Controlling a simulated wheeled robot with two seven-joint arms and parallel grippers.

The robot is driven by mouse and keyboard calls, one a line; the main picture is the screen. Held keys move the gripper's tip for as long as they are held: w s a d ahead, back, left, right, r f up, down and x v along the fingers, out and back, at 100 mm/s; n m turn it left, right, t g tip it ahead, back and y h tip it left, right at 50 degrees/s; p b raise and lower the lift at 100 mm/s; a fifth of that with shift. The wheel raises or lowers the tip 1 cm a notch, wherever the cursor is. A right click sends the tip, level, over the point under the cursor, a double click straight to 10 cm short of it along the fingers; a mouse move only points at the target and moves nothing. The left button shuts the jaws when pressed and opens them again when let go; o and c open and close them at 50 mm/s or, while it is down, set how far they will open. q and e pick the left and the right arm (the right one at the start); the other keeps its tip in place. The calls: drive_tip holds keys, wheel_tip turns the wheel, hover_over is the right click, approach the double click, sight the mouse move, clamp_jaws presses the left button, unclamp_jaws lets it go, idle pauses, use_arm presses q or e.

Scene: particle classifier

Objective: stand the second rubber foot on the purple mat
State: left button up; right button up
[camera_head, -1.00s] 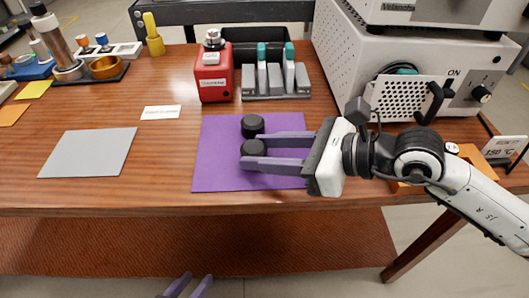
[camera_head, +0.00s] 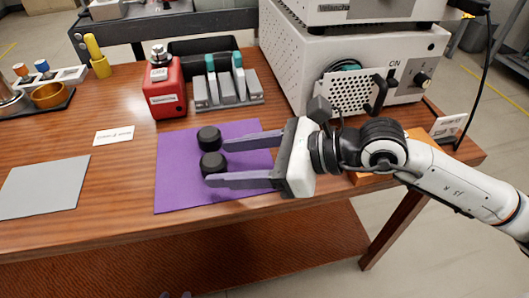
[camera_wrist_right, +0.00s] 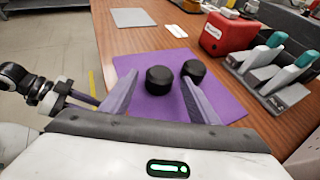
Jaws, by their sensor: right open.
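Two black round rubber feet are on the purple mat (camera_head: 180,192), close together. The nearer foot (camera_head: 213,163) also shows in the right wrist view (camera_wrist_right: 159,80); the farther foot (camera_head: 209,138) is there to its right (camera_wrist_right: 193,70). Both look upright. My right gripper (camera_head: 216,162) is open, low over the mat, its fingertips on either side of the nearer foot. I cannot tell whether they touch it. The far fingertip is close to the farther foot.
A red device (camera_head: 164,88) and a grey rack (camera_head: 225,97) with teal-topped items stand behind the mat. A white oven (camera_head: 300,75) stands at the back right. A grey mat (camera_head: 45,187) and white label card (camera_head: 113,135) lie left. Bare table separates the mats.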

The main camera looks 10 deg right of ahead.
drive_tip(key=v, duration=0.9)
drive_tip(key=shift+s+d+f, duration=0.1)
drive_tip(key=shift+d, duration=0.05)
drive_tip(key=shift+s+d+r, duration=0.25)
drive_tip(key=shift+d+r, duration=0.1)
drive_tip(key=shift+d, duration=0.05)
